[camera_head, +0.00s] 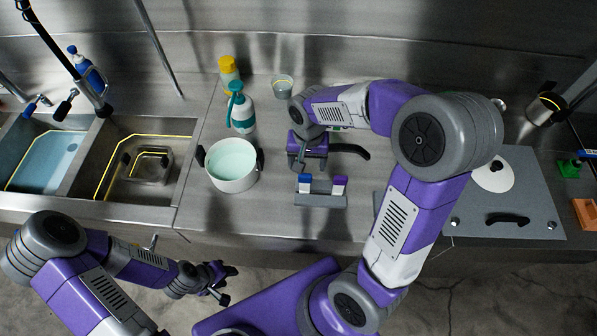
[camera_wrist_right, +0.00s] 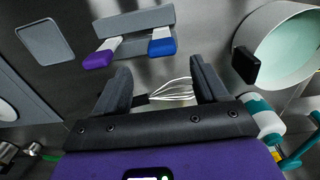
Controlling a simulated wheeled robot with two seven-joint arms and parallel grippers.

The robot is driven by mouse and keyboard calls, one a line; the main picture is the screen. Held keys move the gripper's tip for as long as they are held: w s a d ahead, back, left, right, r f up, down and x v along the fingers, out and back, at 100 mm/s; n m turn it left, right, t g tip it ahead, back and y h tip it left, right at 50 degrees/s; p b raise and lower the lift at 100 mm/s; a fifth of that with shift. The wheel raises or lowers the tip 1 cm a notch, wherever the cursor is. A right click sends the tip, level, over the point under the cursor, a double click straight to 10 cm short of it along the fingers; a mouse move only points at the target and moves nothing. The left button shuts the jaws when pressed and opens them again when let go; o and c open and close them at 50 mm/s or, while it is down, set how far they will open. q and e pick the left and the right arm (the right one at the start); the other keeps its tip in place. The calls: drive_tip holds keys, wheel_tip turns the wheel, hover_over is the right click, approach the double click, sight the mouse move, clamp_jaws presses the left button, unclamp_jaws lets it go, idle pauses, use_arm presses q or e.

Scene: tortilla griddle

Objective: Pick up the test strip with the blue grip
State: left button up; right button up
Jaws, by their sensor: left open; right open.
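The test strip with the blue grip (camera_head: 304,178) stands in a small grey holder (camera_head: 320,201), left of a strip with a purple grip (camera_head: 339,182). In the right wrist view the blue grip (camera_wrist_right: 162,47) lies just beyond my right gripper's fingertips, and the purple grip (camera_wrist_right: 98,60) is to its left. My right gripper (camera_head: 303,166) is open and empty, above the counter just behind the holder, apart from both strips. Its two fingers (camera_wrist_right: 158,72) frame a gap below the blue grip. My left gripper (camera_head: 222,287) is open and empty, in front of the counter.
A white pot (camera_head: 232,165) with dark handles stands left of the holder, near a teal-and-white spray bottle (camera_head: 241,112). A wire whisk (camera_wrist_right: 175,91) shows between the right fingers, seemingly on the counter beyond. A griddle plate (camera_head: 530,190) lies at the right. Sinks are at left.

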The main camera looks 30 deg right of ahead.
sight(305, 174)
drive_tip(key=f, duration=0.6)
drive_tip(key=shift+s+a+f+b, duration=0.15)
drive_tip(key=shift+a+f+b, duration=0.15)
drive_tip(key=shift+f+b, duration=0.1)
drive_tip(key=shift+r, duration=0.1)
drive_tip(key=c, duration=1.2)
